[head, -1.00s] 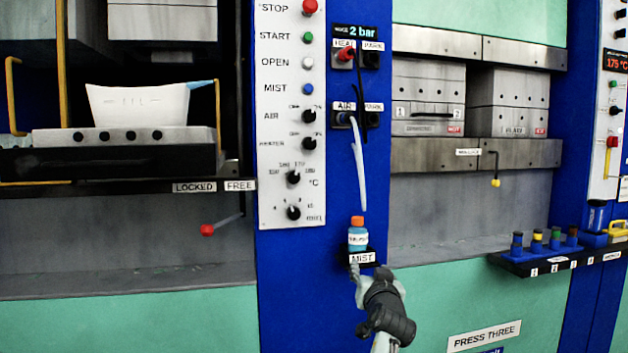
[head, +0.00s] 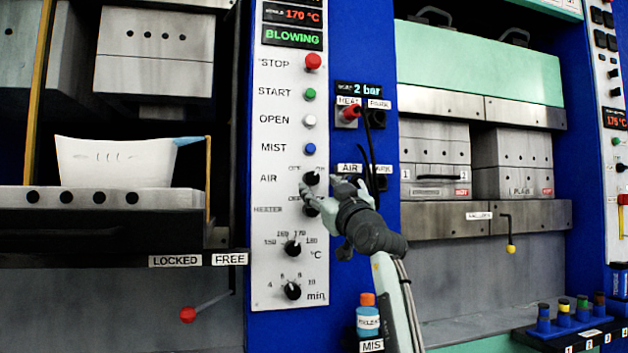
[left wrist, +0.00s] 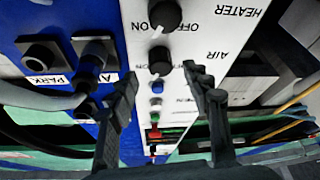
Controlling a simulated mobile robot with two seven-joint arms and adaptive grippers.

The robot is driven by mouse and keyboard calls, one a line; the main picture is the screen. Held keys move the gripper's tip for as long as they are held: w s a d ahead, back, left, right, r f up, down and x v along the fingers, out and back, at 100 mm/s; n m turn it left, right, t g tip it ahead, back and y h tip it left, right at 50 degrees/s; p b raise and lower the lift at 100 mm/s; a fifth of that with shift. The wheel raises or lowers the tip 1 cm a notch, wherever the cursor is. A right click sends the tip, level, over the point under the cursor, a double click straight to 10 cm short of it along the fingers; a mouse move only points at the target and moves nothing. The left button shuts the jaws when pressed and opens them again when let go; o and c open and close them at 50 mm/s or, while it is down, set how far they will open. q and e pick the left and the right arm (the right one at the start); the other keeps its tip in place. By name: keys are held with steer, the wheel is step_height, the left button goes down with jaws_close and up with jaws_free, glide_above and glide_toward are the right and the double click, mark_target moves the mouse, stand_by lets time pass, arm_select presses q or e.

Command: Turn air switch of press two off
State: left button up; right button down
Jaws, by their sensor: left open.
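The air switch (head: 311,178) is a black rotary knob on the white control panel (head: 268,225), beside the printed word AIR. The display above (head: 292,38) reads BLOWING in green. The switch's pointer seems turned toward ON. My left gripper (head: 322,190) is open in front of the panel at the air switch. In the left wrist view the air switch (left wrist: 160,60) lies between and just beyond the two open fingertips (left wrist: 163,80). Whether a finger touches it I cannot tell. My right gripper is not in view.
The heater switch (head: 311,207) sits close below, partly hidden by my gripper. Red stop (head: 313,62), green start (head: 309,94) and blue mist (head: 311,148) buttons are above. Hoses (head: 372,150) hang at the right. A release bottle (head: 367,315) stands below.

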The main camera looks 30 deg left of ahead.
mark_target(314, 182)
arm_select(q)
steer(key=shift+p+x, duration=0.3)
steer(key=shift+x, duration=1.6)
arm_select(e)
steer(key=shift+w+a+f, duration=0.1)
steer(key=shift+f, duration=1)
arm_select(q)
steer(key=shift+f, duration=0.1)
jaws_close()
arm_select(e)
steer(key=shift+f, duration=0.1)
